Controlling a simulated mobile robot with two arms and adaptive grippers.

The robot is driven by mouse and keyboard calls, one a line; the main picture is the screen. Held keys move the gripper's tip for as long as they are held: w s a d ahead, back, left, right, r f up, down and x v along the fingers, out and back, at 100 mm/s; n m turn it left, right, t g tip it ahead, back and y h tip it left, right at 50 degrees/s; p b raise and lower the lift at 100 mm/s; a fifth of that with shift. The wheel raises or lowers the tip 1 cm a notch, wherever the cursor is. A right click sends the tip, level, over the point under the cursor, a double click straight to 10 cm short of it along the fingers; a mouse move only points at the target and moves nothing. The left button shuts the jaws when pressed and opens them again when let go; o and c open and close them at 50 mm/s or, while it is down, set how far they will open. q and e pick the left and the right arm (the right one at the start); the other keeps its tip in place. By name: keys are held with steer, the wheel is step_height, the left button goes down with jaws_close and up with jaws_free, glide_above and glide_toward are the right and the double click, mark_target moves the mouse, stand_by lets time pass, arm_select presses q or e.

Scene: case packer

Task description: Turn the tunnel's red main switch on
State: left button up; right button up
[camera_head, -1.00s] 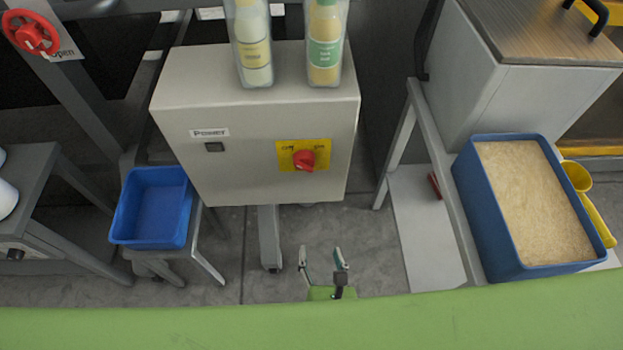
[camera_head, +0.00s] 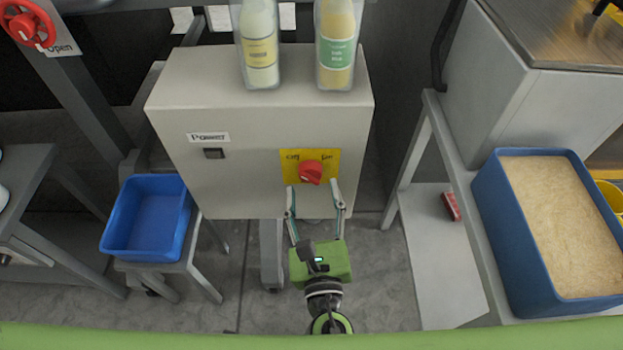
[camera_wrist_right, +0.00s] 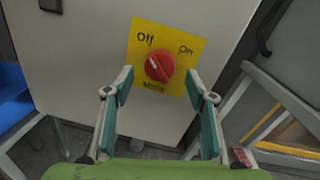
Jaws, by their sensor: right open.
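The red main switch (camera_head: 311,172) is a round knob on a yellow plate (camera_head: 331,158) on the front of a grey cabinet (camera_head: 240,120). In the right wrist view the knob (camera_wrist_right: 159,67) has a white mark pointing up-left, toward "Off"; "On" is printed at the upper right and "Main" below. My right gripper (camera_head: 315,187) is open, its fingers pointing up at the knob. In the wrist view its fingertips (camera_wrist_right: 159,80) are spread on either side, just below the knob, and I cannot tell whether they touch it. My left gripper is not in view.
Two bottles (camera_head: 258,45) (camera_head: 336,45) stand on the cabinet. A dark square under the "Power" label (camera_head: 213,153) is on its front. A blue bin (camera_head: 150,218) sits to the left. A blue tray of pale grains (camera_head: 540,215) is on the right stand.

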mark_target(311, 181)
steer(key=shift+w+a, duration=0.15)
steer(key=shift+w, duration=1.7)
steer(key=c, duration=1.1)
